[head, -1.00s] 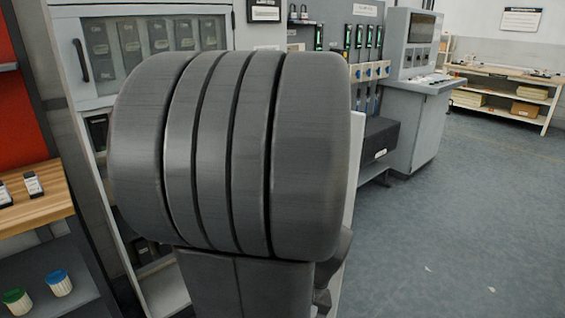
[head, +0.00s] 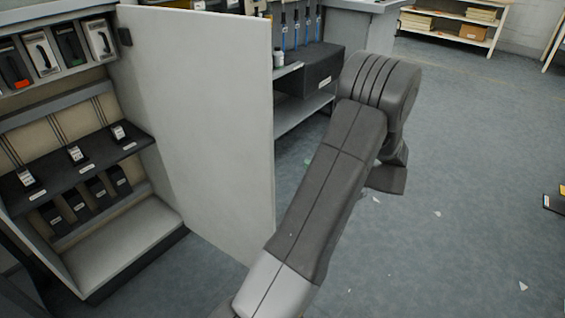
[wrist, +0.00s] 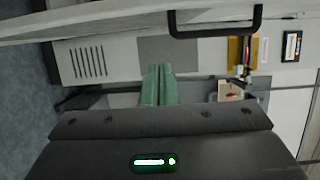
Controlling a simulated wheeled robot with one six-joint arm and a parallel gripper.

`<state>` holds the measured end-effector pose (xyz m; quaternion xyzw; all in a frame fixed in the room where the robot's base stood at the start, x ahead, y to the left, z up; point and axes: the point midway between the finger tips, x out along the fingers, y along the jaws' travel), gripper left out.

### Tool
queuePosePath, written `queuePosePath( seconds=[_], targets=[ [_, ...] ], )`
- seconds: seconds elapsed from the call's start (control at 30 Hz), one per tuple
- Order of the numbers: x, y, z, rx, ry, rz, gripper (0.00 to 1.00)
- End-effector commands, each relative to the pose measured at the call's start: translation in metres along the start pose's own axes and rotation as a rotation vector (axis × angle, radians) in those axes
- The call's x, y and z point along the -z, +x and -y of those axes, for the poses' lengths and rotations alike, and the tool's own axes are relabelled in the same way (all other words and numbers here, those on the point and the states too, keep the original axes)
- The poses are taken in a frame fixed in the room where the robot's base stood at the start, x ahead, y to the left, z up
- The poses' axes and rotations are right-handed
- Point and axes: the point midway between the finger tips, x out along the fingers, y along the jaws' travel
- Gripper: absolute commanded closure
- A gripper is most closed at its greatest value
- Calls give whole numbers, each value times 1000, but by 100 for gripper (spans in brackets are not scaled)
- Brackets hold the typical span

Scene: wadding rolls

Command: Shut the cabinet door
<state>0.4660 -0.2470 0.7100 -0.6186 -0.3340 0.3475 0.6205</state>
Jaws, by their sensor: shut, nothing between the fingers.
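The cabinet door (head: 205,125) is a plain pale panel standing wide open, jutting out from the cabinet's right side. The cabinet (head: 160,235) is open at left, its shelves exposed. In the wrist view the door (wrist: 90,22) runs across the top as a pale slab, with a black bar handle (wrist: 215,33) on it. My gripper (wrist: 158,70) shows there as two green fingers pressed together, shut and empty, pointing past the door below the handle, apart from it. In the head view my arm lies right of the door; my fingers cannot be made out there.
Small devices stand on the cabinet's dark shelf (head: 75,170). Behind the door is a bench with a black box (head: 312,75). A white shelf unit (head: 450,37) stands at the back. Open blue-grey floor (head: 470,150) lies to the right, with small scraps on it.

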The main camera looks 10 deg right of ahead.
Motion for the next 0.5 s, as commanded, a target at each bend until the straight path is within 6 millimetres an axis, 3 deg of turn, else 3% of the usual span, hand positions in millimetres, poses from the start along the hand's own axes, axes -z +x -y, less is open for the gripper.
queuePosePath(
  seconds=[0.17,0.5],
  targets=[
    [4,3,-2,20,-13,-12,100],
    [4,70,-2,16,-11,-8,100]
  ],
)
